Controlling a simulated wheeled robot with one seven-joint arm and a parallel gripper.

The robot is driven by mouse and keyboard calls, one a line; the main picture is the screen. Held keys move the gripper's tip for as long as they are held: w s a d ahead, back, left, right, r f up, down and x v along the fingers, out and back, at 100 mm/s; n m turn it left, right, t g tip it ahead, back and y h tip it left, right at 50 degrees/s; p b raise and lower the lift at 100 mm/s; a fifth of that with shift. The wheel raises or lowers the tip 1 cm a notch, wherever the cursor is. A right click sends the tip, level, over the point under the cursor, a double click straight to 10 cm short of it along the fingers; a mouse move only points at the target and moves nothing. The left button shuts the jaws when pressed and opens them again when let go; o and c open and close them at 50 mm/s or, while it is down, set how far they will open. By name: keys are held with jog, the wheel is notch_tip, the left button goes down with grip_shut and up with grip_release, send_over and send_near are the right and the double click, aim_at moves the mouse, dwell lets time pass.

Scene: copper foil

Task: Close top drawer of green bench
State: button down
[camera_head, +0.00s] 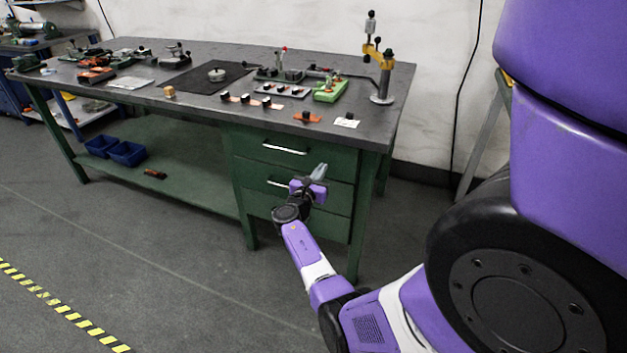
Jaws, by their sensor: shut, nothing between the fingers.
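The green bench (378,160) stands ahead with a dark grey top and a stack of drawers at its right end. The top drawer (262,148) has a pale bar handle and looks flush or nearly flush with the bench; I cannot tell whether a small gap remains. My gripper (320,171) is shut and empty. In the picture it lies in front of the middle drawer, just below and right of the top drawer's handle. It hides part of the middle drawer (252,178); whether it touches the front is unclear.
Tools and small devices cover the bench top, with a yellow-armed stand (381,98) at its right end. Two blue bins (126,153) sit on the lower shelf. The floor before the bench is clear, with a yellow-black stripe (75,317) at lower left.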

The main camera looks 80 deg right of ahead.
jog(key=p+v, duration=0.1)
jog(key=v, duration=1)
jog(key=shift+a, duration=0.25)
jog(key=shift+w+f, duration=0.15)
